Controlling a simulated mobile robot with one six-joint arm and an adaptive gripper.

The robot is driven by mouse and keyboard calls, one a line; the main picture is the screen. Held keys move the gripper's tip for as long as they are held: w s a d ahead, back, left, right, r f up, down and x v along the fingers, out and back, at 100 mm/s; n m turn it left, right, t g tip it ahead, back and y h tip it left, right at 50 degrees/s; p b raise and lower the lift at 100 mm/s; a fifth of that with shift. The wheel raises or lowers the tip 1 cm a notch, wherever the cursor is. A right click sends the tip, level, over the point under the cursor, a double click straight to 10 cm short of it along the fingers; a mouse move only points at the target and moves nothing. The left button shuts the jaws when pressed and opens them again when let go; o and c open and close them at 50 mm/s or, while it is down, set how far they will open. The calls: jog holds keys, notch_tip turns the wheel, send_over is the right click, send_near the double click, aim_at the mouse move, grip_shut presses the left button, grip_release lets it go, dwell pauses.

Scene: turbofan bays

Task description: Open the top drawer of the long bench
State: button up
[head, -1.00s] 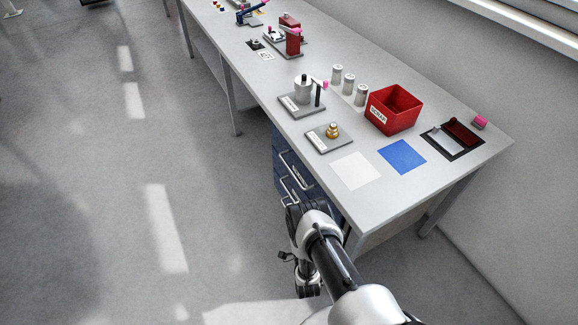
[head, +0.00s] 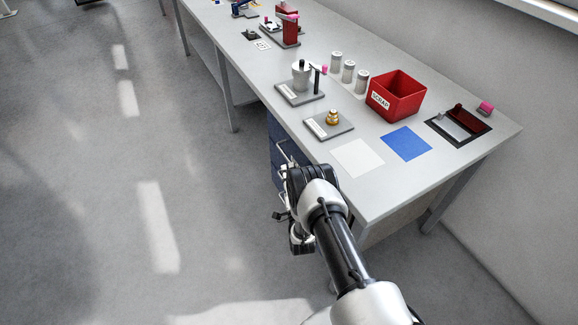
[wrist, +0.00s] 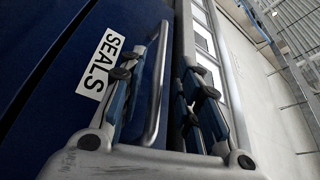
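The long bench (head: 385,190) runs from the lower right to the top of the head view. Its blue drawer unit (head: 275,150) sits under the left side, partly hidden by my arm. In the wrist view a dark blue drawer front (wrist: 75,60) carries a white SEALS label (wrist: 100,64) and a silver bar handle (wrist: 156,85). My gripper (wrist: 163,84) is open, with the handle bar showing between its fingers. Touch between bar and fingers cannot be told. The drawer shows no clear gap there.
On the bench stand a red SCRAP bin (head: 396,96), several grey canisters (head: 348,71), a small fixture with brass rings (head: 332,121) and a blue mat (head: 406,143). The floor (head: 90,200) left of the bench is clear.

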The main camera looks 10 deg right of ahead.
aim_at(289, 161)
jog(key=shift+w+d+r+b, duration=0.1)
jog(key=shift+w+r+b, duration=0.2)
jog(key=shift+w, duration=1)
jog(key=shift+w+d+r+b, duration=0.1)
jog(key=shift+w+b, duration=0.25)
jog(key=shift+w, duration=0.9)
jog(key=shift+c, duration=0.5)
grip_shut()
